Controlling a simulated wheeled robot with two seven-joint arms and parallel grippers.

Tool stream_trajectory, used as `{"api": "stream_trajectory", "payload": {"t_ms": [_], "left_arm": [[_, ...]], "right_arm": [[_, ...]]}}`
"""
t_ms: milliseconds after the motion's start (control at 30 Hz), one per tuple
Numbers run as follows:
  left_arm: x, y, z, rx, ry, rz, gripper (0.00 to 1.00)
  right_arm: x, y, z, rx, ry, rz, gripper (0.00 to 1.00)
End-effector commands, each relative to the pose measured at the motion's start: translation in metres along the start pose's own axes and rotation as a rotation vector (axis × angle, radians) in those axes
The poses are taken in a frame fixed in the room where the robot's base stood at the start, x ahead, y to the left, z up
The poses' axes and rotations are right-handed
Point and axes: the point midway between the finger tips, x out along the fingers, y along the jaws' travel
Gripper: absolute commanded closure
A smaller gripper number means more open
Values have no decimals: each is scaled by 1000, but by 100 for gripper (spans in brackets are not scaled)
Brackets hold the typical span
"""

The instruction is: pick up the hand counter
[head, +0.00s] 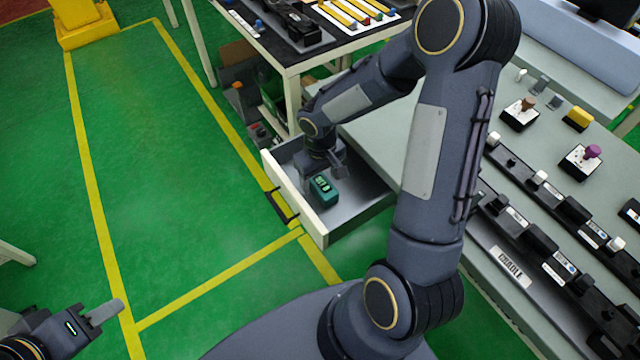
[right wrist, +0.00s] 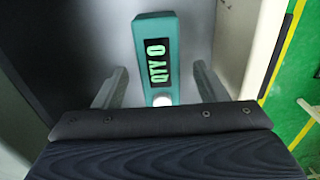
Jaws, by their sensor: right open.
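The hand counter (head: 323,190) is a small teal device with a dark display. It lies in an open drawer (head: 375,199). In the right wrist view the counter (right wrist: 158,60) shows "QTY 0" in green and a pale round button at its near end. My right gripper (head: 325,170) is inside the drawer at the counter's far end. Its open fingers (right wrist: 161,88) stand on either side of the counter's near end in the wrist view, with gaps on both sides. My left gripper (head: 104,312) is far off at the lower left, over the floor; its finger opening is not clear.
A grey bench (head: 555,150) with black cradles and joystick boxes is at the right. A table (head: 290,55) with parts stands behind.

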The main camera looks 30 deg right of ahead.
Motion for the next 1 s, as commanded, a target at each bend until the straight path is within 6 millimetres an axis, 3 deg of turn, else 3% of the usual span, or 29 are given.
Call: {"api": "stream_trajectory", "payload": {"t_ms": [167, 433, 800, 1000], "left_arm": [[0, 0, 0, 0, 0, 0, 64], [0, 0, 0, 0, 0, 0, 64], [0, 0, 0, 0, 0, 0, 64], [0, 0, 0, 0, 0, 0, 64]], "right_arm": [[21, 0, 0, -2, -2, -1, 35], [23, 0, 0, 0, 0, 0, 35], [23, 0, 0, 0, 0, 0, 83], [23, 0, 0, 0, 1, 0, 86]]}}
